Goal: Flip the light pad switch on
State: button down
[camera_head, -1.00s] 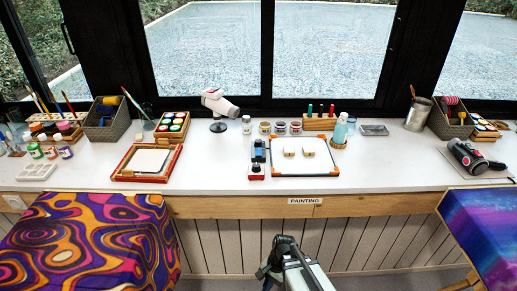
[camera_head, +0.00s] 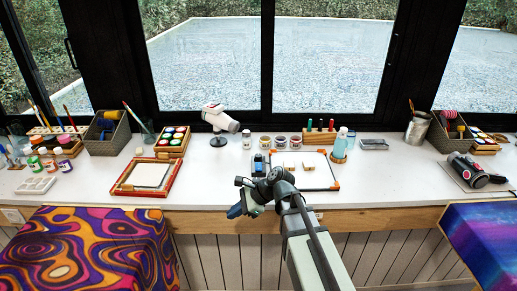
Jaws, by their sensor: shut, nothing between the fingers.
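The light pad (camera_head: 322,175) is a flat white panel with a dark edge and orange corners on the bench, right of centre. Its lower left is hidden behind my arm. Two small pale blocks sit on its upper part. A small dark box with a blue part (camera_head: 259,163) stands at the pad's left edge; its near end is hidden by my arm. I cannot make out a switch lever or whether it is on. My gripper (camera_head: 236,210) is shut and empty, over the bench's front edge, nearer and left of the dark box.
A red-framed tray with white paper (camera_head: 122,188) lies to the left. A white lamp (camera_head: 222,119) stands behind. Several paint jars (camera_head: 280,142), a pale bottle (camera_head: 340,143) and a wooden block with pegs (camera_head: 320,136) stand behind the pad. Bare bench lies between tray and pad.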

jog(key=w+d+r+m, duration=0.1)
jog(key=w+d+r, duration=0.15)
jog(key=r, duration=0.25)
jog(key=w+d+r+m+t, duration=0.1)
jog(key=w+d+r, duration=0.15)
jog(key=r, duration=0.25)
jog(key=w+d+r+m, duration=0.1)
jog(key=w+r, duration=0.2)
jog(key=r, duration=0.2)
jog(key=g+h, duration=0.1)
jog(key=h, duration=0.8)
send_over(259, 163)
jog(key=f, duration=0.5)
jog(key=shift+s+a, duration=0.2)
jog(key=shift+s, duration=0.05)
jog(key=shift+w+f, duration=0.15)
jog(key=shift+w, duration=0.2)
jog(key=shift+d+f, duration=0.1)
jog(key=shift+f, duration=1.9)
jog(key=shift+f, duration=0.45)
jog(key=shift+r, duration=2.3)
